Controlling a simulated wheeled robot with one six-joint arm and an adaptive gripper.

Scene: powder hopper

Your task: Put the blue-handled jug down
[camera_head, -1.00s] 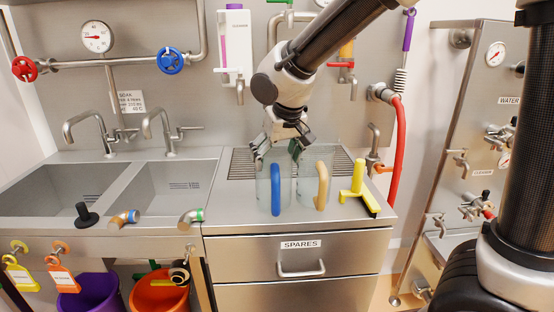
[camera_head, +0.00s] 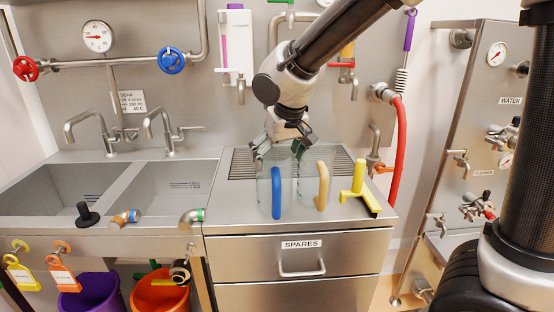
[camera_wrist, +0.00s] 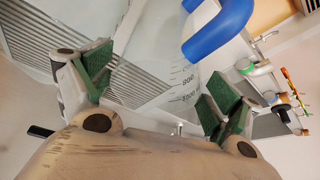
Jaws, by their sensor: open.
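The blue-handled jug (camera_head: 265,190) is clear and stands upright on the steel counter (camera_head: 235,205), its blue handle facing the front. In the wrist view its blue handle (camera_wrist: 220,35) is at the upper right, and the clear wall with volume marks (camera_wrist: 185,85) shows between the fingers. My gripper (camera_head: 279,150) is open at the jug's rim, its green-padded fingers spread apart. In the wrist view my gripper (camera_wrist: 155,95) has one finger on each side of the picture. I cannot tell whether either finger touches the wall.
A clear jug with a tan handle (camera_head: 322,185) stands close on the right. A yellow squeegee-like tool (camera_head: 358,185) is farther right. A drain grate (camera_head: 240,163) lies behind, a sink (camera_head: 170,190) is left, and a red hose (camera_head: 397,140) hangs at right.

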